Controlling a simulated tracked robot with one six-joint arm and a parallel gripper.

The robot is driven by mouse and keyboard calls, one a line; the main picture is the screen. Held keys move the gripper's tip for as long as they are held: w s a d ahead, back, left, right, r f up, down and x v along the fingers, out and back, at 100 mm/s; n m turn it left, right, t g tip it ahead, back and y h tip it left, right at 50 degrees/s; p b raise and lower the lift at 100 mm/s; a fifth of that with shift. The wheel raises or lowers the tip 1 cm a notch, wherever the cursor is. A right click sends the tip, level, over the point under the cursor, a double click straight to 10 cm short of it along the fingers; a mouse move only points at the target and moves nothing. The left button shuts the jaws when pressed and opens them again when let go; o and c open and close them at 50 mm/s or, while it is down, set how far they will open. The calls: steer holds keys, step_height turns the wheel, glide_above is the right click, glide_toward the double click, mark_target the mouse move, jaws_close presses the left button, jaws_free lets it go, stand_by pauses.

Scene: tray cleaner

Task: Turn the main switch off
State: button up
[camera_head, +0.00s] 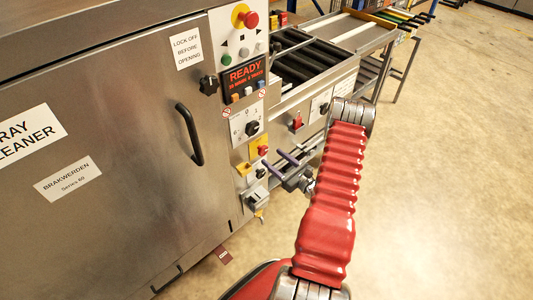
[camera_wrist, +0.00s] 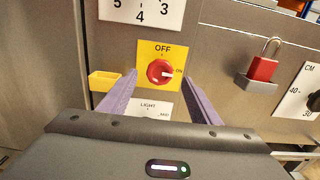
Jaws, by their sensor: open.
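The main switch (camera_wrist: 160,72) is a round red knob on a yellow plate (camera_wrist: 147,49) marked OFF at the top and ON at the right. A pale mark on the knob points right, toward ON. In the head view the red switch (camera_head: 263,150) sits low on the machine's control column. My gripper (camera_wrist: 160,78) is open, with its purple fingers either side of the knob in the wrist view. The head view also shows my gripper (camera_head: 273,159) close to the panel, below and right of the switch. I cannot tell whether the fingers touch anything.
A LIGHT dial plate (camera_wrist: 150,107) is just below the switch, partly hidden by my gripper. A small yellow holder (camera_wrist: 104,81) sticks out at left. A red padlock (camera_wrist: 263,68) hangs at right. A numbered dial (camera_head: 252,128) is above. Floor (camera_head: 440,180) at right is clear.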

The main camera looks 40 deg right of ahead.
mark_target(265, 151)
steer(key=shift+w, duration=2.65)
steer(key=shift+c, duration=0.3)
steer(key=c, duration=0.9)
